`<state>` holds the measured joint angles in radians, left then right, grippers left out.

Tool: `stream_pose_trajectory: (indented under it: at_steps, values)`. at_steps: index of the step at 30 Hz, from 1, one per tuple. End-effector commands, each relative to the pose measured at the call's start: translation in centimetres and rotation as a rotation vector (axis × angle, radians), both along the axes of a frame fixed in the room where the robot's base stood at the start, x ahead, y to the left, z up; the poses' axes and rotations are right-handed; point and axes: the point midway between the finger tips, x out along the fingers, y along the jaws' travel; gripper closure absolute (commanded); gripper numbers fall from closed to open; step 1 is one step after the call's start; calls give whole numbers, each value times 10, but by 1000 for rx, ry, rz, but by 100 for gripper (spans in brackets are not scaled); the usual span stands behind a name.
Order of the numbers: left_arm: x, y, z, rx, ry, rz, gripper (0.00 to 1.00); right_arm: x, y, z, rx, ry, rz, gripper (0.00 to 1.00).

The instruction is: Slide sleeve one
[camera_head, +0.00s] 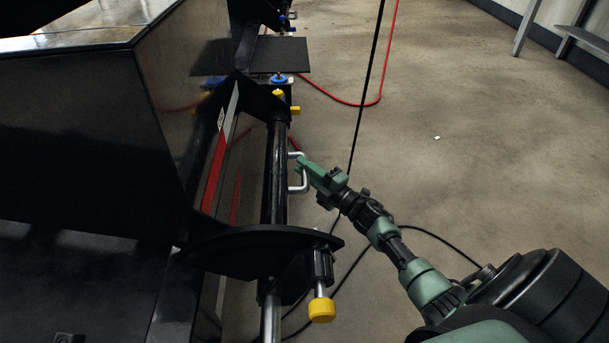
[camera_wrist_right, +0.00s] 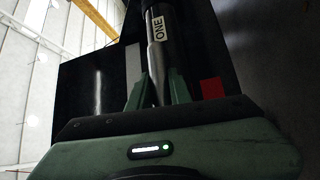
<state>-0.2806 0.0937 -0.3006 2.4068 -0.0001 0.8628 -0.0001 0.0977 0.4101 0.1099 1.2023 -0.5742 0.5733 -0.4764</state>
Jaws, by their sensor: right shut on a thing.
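Sleeve one is the black tube (camera_head: 275,170) lying along a rail beside the dark trailer frame in the head view. A silver U-shaped handle (camera_head: 304,185) sticks out from its right side. My right gripper (camera_head: 303,168) comes in from the lower right and is shut on this handle. In the right wrist view, the tube bears a white label "ONE" (camera_wrist_right: 158,27) and stands beyond my two green fingers (camera_wrist_right: 159,92). The fingers hide most of the gripped part. My left gripper is not in view.
A curved black plate (camera_head: 255,243) sits at the near end of the tube, with a yellow-capped plunger (camera_head: 321,308) beside it. A yellow knob (camera_head: 278,95) is at the far end. A red hose (camera_head: 350,103) and black cables lie on the floor, which is mostly clear at right.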

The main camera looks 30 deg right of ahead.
Motion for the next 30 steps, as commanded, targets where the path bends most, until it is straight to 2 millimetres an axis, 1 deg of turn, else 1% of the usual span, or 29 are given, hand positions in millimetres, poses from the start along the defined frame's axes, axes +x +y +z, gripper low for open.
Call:
stream_pose_trajectory:
  at_steps: [3,4,6,14,17,20,21,25,30]
  values:
    - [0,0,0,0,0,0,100,-2,1,-3,-1,4,3,100]
    - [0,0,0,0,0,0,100,-2,1,-3,-1,4,3,75]
    - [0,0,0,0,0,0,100,-1,1,-2,-1,4,2,59]
    - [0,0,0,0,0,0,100,-1,1,-1,-1,2,1,59]
    - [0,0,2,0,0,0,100,-4,0,-1,-1,3,1,59]
    - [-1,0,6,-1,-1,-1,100,-15,-3,-2,-1,5,0,59]
    - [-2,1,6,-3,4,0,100,-22,-4,-3,0,6,0,59]
    - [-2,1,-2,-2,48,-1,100,-45,-9,-6,0,6,0,59]
    - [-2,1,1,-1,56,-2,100,-68,-15,-10,1,5,1,59]
